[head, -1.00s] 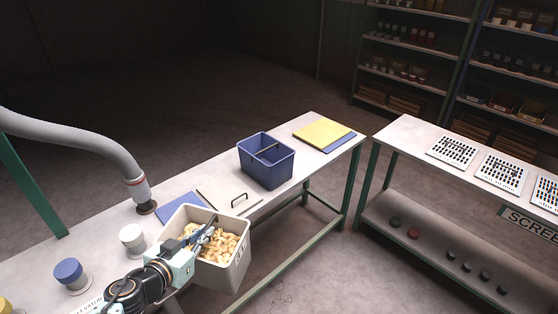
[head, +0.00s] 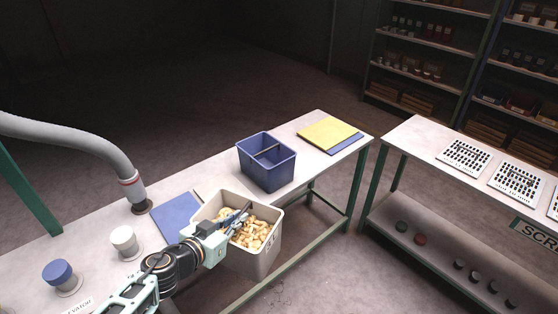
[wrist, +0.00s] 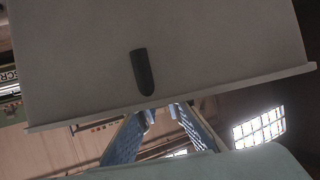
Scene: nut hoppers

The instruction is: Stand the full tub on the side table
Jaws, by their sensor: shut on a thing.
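A pale grey tub (head: 250,262) full of tan nuts (head: 258,238) shows in the head view, in front of the long table's near edge. My gripper (head: 240,218) is shut on the tub, at its upper part over the nuts; the exact grip is hard to make out. The tub looks about upright and hides part of the table edge. In the wrist view a large pale wall (wrist: 210,50), seemingly the tub's, has a dark slot-like mark. My gripper's blue fingers (wrist: 160,120) converge below its rim. Another pale table (head: 425,145) stands at the right.
The long table (head: 315,170) bears a blue bin (head: 268,175), a yellow sheet (head: 330,134), a blue mat (head: 178,216), two small pots and a hose nozzle. Perforated trays (head: 464,157) sit on the right table. A floor gap separates the tables.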

